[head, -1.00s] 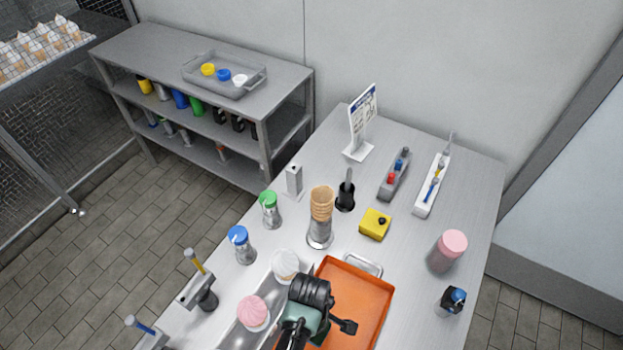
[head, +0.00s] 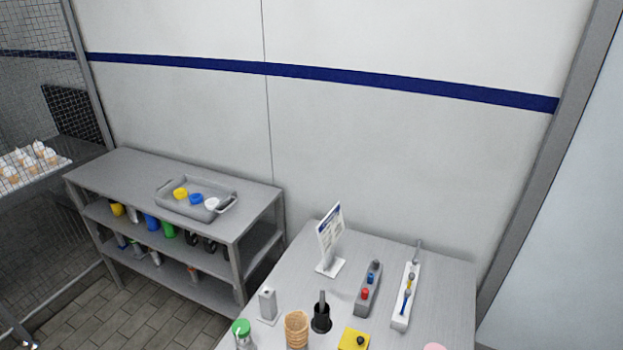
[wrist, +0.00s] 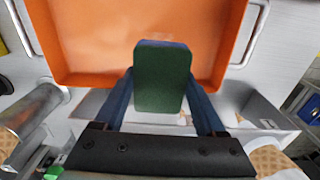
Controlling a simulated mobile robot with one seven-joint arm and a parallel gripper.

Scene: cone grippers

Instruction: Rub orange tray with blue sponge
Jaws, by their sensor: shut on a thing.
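In the wrist view, my gripper (wrist: 161,84) is shut on the blue sponge (wrist: 163,80). The sponge's dark green face is toward the camera, with a thin blue edge at its top. The orange tray (wrist: 90,38) lies beyond it, with a metal handle at each side. The sponge overlaps the tray's near rim in the picture. I cannot tell whether it touches the tray. The head view shows neither the tray, the sponge nor my gripper.
A metal cylinder (wrist: 30,115) stands left of the tray's near corner. In the head view, the table holds a sign (head: 330,240), a waffle cone stack (head: 297,328), a black cup (head: 321,318) and a yellow block (head: 354,340). A grey shelf (head: 130,170) stands at the left.

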